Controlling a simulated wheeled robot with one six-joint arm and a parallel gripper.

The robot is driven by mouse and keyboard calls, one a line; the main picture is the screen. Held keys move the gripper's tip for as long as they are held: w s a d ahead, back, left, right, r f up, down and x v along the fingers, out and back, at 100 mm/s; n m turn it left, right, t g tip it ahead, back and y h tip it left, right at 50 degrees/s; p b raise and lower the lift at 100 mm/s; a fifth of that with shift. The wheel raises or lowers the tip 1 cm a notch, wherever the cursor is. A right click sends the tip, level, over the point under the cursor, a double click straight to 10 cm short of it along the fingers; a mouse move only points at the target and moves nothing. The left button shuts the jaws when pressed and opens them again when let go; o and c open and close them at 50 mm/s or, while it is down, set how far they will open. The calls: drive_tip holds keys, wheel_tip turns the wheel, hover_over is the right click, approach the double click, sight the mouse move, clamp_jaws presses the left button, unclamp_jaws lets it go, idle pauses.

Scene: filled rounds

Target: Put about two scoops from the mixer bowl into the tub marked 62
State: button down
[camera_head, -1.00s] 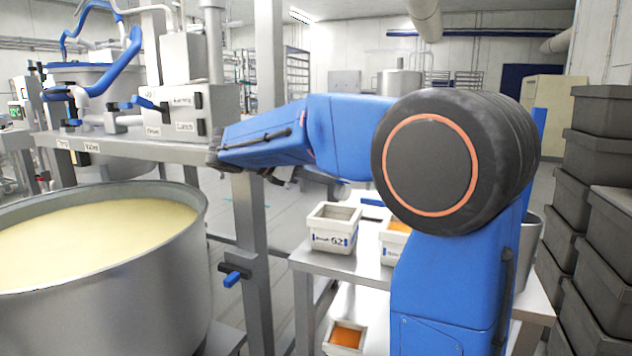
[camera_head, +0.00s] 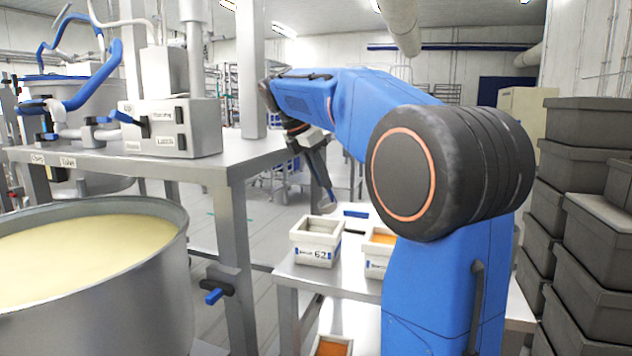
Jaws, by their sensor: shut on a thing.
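The mixer bowl (camera_head: 110,290) is a large steel bowl at the left, with pale yellow mix (camera_head: 85,240) in it. The tub marked 62 (camera_head: 306,248) is a small white tub on the low steel table, and its inside looks pale grey. My gripper (camera_head: 308,140) is up and behind the tub, well right of the bowl. It is shut on a slim grey tool, seemingly the scoop (camera_head: 320,178), which hangs down tilted, its lower end above the back of the tub. Whether the scoop carries any mix is too small to tell.
A second white tub (camera_head: 376,262) with orange contents stands right of tub 62, partly behind my arm. Another orange-filled tub (camera_head: 332,346) is lower down. A steel bench (camera_head: 215,165) with a control box stands between bowl and tubs. Dark crates (camera_head: 590,240) are stacked at right.

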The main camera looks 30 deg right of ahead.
drive_tip(key=shift+d+r+y, duration=0.3)
drive_tip(key=shift+d+y, duration=0.55)
drive_tip(key=shift+y, duration=0.15)
drive_tip(key=shift+d+r+y, duration=0.5)
drive_tip(key=shift+d+y, duration=0.05)
drive_tip(key=shift+y, duration=0.3)
drive_tip(key=shift+d+r+y, duration=0.5)
drive_tip(key=shift+d+y, duration=0.05)
drive_tip(key=shift+y, duration=0.3)
drive_tip(key=shift+s, duration=0.1)
